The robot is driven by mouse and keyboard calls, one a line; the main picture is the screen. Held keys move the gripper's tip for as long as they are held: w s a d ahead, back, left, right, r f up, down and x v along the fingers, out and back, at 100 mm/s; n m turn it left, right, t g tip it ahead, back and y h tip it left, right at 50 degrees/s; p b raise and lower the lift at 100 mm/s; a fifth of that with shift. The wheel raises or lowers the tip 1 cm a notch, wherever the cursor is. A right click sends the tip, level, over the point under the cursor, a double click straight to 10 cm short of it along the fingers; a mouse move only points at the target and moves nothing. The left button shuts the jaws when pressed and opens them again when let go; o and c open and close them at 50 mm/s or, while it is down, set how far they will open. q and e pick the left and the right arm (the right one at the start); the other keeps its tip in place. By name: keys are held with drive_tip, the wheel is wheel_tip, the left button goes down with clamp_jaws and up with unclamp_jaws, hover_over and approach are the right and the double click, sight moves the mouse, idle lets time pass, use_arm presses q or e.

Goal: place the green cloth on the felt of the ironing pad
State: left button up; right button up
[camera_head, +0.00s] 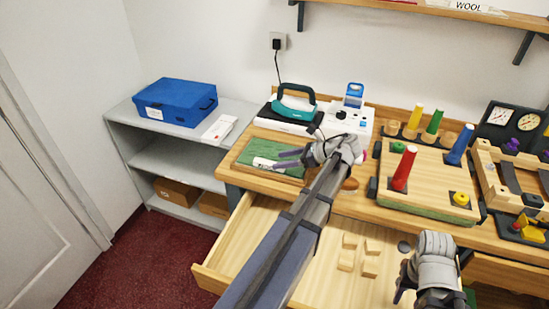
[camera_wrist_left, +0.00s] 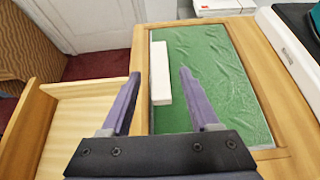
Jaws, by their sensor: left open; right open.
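A wrinkled green sheet (camera_head: 262,150), which looks like the green cloth, lies flat inside a wooden-rimmed panel at the left end of the counter. In the left wrist view the green sheet (camera_wrist_left: 225,85) fills most of the panel. I cannot tell whether felt lies under it. A white bar (camera_wrist_left: 160,72) lies on its left part. My left gripper (camera_head: 284,159) is open and empty above the panel, and its fingers (camera_wrist_left: 160,92) straddle part of the bar's line in view without visibly holding anything. My right gripper (camera_head: 399,284) is low at the right, over the drawer area.
A teal iron (camera_head: 293,105) stands behind the panel, beside a white box with a knob (camera_head: 345,120). An open drawer (camera_head: 235,250) with several wooden blocks juts out below. A blue case (camera_head: 176,100) sits on the left shelf.

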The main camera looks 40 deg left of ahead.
use_arm(q)
drive_tip(key=p+v, duration=0.2)
drive_tip(key=v, duration=0.4)
drive_tip(key=shift+d+r, duration=0.15)
drive_tip(key=shift+r, duration=0.05)
drive_tip(key=shift+p+v, duration=0.5)
drive_tip(key=shift+v, duration=0.25)
drive_tip(key=shift+d+f, duration=0.1)
drive_tip(key=shift+f, duration=0.05)
drive_tip(key=s+d+f+n+t+h, duration=0.1)
drive_tip(key=s+d+f+n+h, duration=0.2)
drive_tip(key=d, duration=0.7)
drive_tip(key=s+d+f+n+t+h, duration=0.1)
drive_tip(key=s+d+f+n+h, duration=0.3)
drive_tip(key=s+d, duration=0.3)
drive_tip(key=s+d+f+n+t+h, duration=0.1)
drive_tip(key=s+d+f+n+h, duration=0.2)
drive_tip(key=d, duration=1)
drive_tip(key=shift+s+f+n, duration=0.3)
drive_tip(key=shift+s+f, duration=0.35)
drive_tip(key=shift+s, duration=0.4)
drive_tip(key=shift+d, duration=0.15)
